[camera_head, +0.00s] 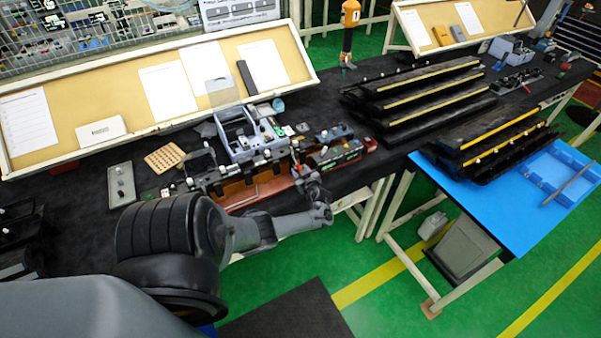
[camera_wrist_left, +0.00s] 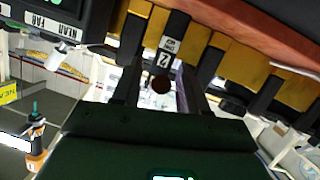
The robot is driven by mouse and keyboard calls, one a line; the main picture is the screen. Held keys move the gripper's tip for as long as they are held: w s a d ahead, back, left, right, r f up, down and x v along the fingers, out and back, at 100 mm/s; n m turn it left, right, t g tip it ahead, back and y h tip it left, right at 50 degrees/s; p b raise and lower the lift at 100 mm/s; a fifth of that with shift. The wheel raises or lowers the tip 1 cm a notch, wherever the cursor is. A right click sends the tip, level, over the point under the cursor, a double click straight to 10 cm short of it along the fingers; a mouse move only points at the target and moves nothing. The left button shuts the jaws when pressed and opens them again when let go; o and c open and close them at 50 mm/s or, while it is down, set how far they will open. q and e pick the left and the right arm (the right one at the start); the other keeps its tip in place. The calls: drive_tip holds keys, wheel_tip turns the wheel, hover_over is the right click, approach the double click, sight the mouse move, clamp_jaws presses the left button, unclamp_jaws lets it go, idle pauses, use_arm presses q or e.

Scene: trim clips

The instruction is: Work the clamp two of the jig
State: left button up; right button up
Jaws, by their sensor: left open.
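The jig (camera_head: 238,190) is an orange-brown block with a row of dark clamps along it, lying near the table's front edge. In the left wrist view its orange body (camera_wrist_left: 270,86) fills the upper right. My right gripper is out of view.
A grey-blue bin (camera_head: 238,135) with small parts stands just behind the jig. A dark device with a green strip (camera_head: 338,155) lies at its right. Black racks (camera_head: 420,90) stand further right, and a blue surface (camera_head: 515,200) adjoins the table. The left side holds a grey plate (camera_head: 121,185).

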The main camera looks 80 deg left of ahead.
use_arm(q)
drive_tip(key=p+v, duration=0.1)
drive_tip(key=v, duration=0.9)
drive_tip(key=shift+d, duration=0.4)
drive_tip(key=shift+w, duration=0.1)
